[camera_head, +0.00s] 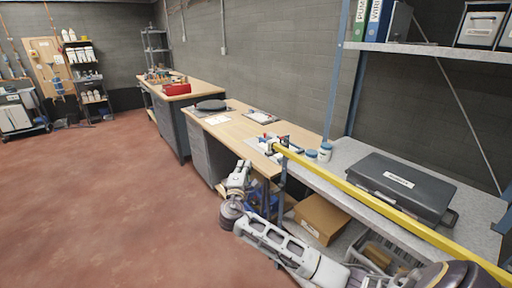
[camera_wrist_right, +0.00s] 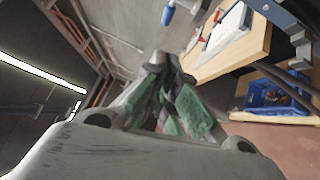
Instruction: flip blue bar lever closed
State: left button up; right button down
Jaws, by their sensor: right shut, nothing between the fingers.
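A long yellow bar (camera_head: 385,203) runs across the bench edge. Blue clamp parts (camera_head: 283,148) sit near its far end, by the bench's front edge. The wrist view shows a blue bar (camera_wrist_right: 272,10) at the top right and a small blue handle (camera_wrist_right: 168,14) at the top middle; I cannot tell which is the lever or how it is turned. My right gripper (camera_head: 244,165) is below and left of the clamp parts, in front of the bench. In the wrist view its fingers (camera_wrist_right: 165,65) are together and empty, apart from both blue parts. My left gripper is not seen.
A grey bench (camera_head: 345,165) carries a dark case (camera_head: 400,188) and blue-lidded jars (camera_head: 325,152). Below are a cardboard box (camera_head: 322,218) and a blue crate, clear in the wrist view (camera_wrist_right: 262,97). A shelf (camera_head: 430,50) stands above. The floor to the left is free.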

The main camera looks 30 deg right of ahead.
jog(key=shift+w+d, duration=0.1)
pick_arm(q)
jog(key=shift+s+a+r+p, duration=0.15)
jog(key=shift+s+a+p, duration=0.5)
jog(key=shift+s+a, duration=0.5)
pick_arm(e)
jog(key=s+d+x, duration=0.1)
jog(key=d+x, duration=0.1)
jog(key=x, duration=1)
jog(key=shift+s+d+r, duration=0.15)
jog(key=shift+d+r, duration=0.05)
jog(key=shift+d, duration=0.1)
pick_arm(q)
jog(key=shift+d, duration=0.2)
